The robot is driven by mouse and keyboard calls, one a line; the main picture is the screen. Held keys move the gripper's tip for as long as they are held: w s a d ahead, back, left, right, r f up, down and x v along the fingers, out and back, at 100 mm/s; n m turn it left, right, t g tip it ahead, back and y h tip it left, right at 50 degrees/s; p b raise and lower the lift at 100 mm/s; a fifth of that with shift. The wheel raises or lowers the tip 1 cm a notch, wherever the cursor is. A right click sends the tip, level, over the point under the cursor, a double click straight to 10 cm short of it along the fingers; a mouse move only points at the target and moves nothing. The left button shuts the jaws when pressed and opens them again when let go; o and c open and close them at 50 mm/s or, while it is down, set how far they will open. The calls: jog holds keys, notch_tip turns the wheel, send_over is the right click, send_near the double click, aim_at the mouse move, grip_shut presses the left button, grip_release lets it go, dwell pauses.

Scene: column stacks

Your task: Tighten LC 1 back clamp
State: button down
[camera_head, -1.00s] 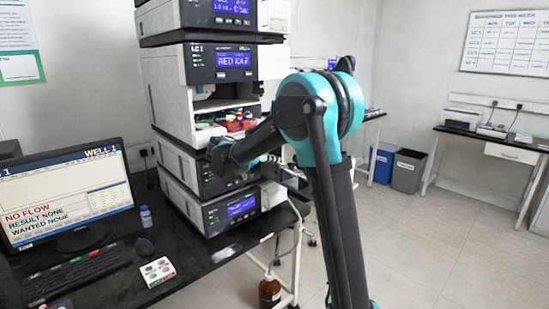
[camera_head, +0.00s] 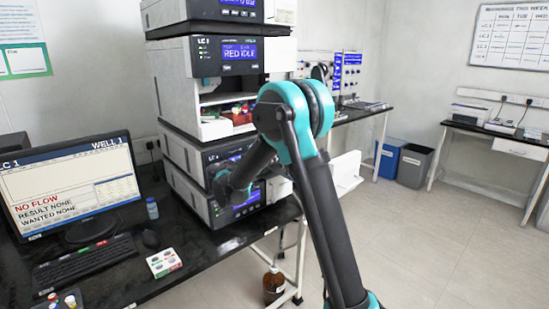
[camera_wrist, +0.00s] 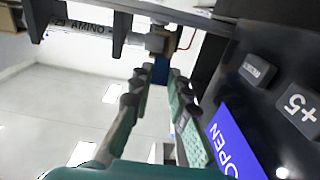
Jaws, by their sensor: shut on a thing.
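In the wrist view, my gripper (camera_wrist: 158,82) has its two green-padded fingers closed around a small blue part (camera_wrist: 160,72), apparently the clamp. A grey cylindrical fitting (camera_wrist: 158,40) sits just beyond it. The fingers hide much of the held part. My fingers and the clamp cannot be made out there.
A white panel (camera_head: 346,174) stands out right of the lower modules. A monitor (camera_head: 75,185) reading NO FLOW, a keyboard (camera_head: 83,262) and a small colored-button box (camera_head: 164,262) are on the black bench. A brown bottle (camera_head: 273,287) stands below.

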jog(key=c, duration=1.4)
grip_release()
jog(key=shift+c, duration=0.2)
jog(key=v, duration=1.2)
jog(key=shift+d, duration=0.1)
